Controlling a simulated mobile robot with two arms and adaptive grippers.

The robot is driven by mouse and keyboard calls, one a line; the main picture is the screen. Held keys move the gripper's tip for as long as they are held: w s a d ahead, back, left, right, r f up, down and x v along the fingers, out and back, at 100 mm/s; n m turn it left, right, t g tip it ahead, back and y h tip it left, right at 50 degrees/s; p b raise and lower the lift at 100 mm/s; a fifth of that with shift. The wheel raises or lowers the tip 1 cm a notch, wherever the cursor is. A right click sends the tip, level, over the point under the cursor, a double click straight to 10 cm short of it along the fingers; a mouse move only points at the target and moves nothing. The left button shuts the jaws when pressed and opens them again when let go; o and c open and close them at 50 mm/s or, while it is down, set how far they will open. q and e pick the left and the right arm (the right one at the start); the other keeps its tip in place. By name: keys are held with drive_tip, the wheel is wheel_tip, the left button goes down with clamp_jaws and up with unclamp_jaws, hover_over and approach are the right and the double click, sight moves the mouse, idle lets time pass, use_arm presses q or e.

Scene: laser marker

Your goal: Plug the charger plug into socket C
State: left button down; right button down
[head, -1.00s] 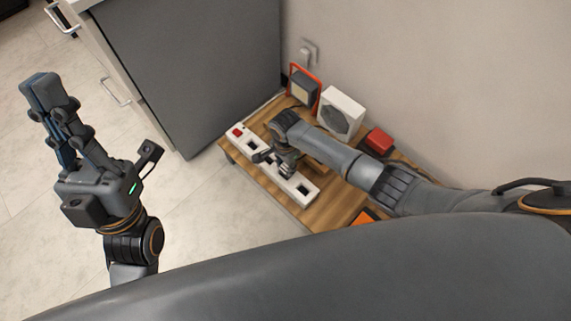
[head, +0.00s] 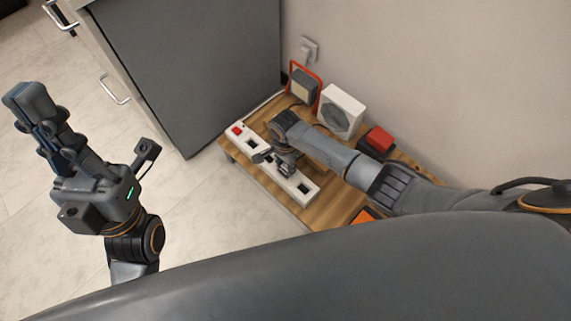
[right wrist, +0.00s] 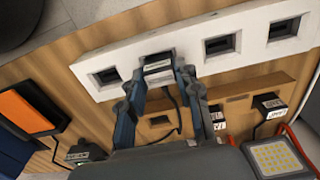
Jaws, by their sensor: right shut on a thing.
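The white power strip (head: 269,173) lies along the front edge of the wooden table, with a red switch at its left end. It also shows in the right wrist view (right wrist: 190,42), with dark sockets in a row. My right gripper (head: 284,172) is over the strip. In the right wrist view it (right wrist: 158,72) is shut on the charger plug (right wrist: 157,61), whose dark cable trails back between the fingers. The plug is at the second socket from the left there; its depth and the socket letters cannot be read. My left gripper (head: 30,105) is raised over the floor, away from the table.
A brown slotted holder (right wrist: 190,122) lies behind the strip, with black labelled plugs (right wrist: 270,104) near it. A work light (head: 303,86), a white fan-like box (head: 341,110) and a red block (head: 379,139) stand along the wall side. A grey cabinet (head: 195,70) borders the table's left.

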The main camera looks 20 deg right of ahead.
drive_tip(key=c, duration=0.9)
unclamp_jaws()
drive_tip(key=shift+o, duration=0.2)
